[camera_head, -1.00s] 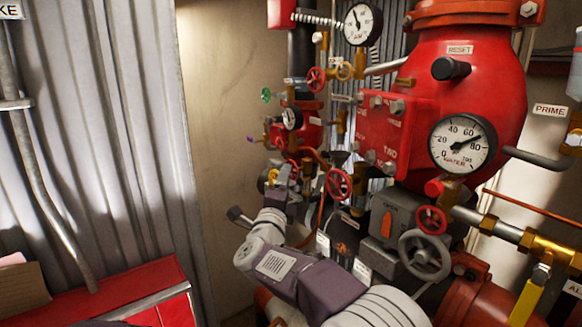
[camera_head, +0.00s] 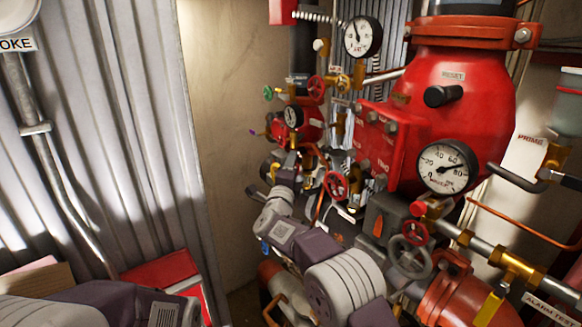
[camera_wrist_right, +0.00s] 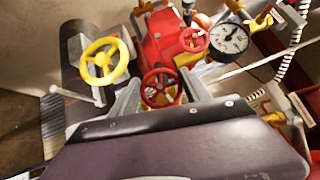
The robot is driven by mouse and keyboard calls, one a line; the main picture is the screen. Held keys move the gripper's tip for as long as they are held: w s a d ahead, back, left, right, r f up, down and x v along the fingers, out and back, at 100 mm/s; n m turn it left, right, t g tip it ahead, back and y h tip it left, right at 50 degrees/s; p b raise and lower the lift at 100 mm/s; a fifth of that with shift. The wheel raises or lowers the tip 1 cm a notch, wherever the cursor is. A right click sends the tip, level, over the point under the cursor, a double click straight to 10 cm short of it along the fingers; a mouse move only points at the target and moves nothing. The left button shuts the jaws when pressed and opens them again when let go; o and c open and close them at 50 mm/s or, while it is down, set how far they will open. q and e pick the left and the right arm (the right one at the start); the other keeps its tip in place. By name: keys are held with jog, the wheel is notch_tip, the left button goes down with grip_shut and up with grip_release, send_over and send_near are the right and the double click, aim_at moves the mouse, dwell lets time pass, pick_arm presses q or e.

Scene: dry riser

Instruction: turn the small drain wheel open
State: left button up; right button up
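My right gripper (camera_wrist_right: 160,92) is open in the right wrist view. A small red handwheel (camera_wrist_right: 162,87) shows between its two fingers; I cannot tell whether they touch it. A yellow handwheel (camera_wrist_right: 104,62) is left of the fingers. No readable label shows which wheel is the drain wheel. In the head view my right gripper (camera_head: 288,162) reaches into the pipework at the lower left of the red valve, and its fingertips are hard to make out. Red handwheels (camera_head: 336,185) and (camera_head: 416,232) are to its right. My left gripper is out of view.
The big red valve body (camera_head: 465,110) with a water gauge (camera_head: 447,165) stands at right. A grey handwheel (camera_head: 411,257) and brass-fitted pipes crowd below it. A corrugated wall (camera_head: 110,130) is at left. A red box (camera_head: 165,275) is at lower left.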

jog(key=shift+d, duration=0.1)
jog(key=c, duration=0.3)
jog(key=shift+r+p, duration=0.25)
jog(key=shift+p, duration=0.4)
jog(key=shift+c, duration=0.2)
jog(key=n+g+p, duration=0.3)
jog(key=p, duration=0.3)
jog(key=shift+w+n+g, duration=0.1)
jog(key=shift+n+g, duration=0.2)
jog(key=shift+f+n+g, duration=0.2)
jog(key=shift+n+g, duration=0.3)
jog(key=shift+g, duration=0.2)
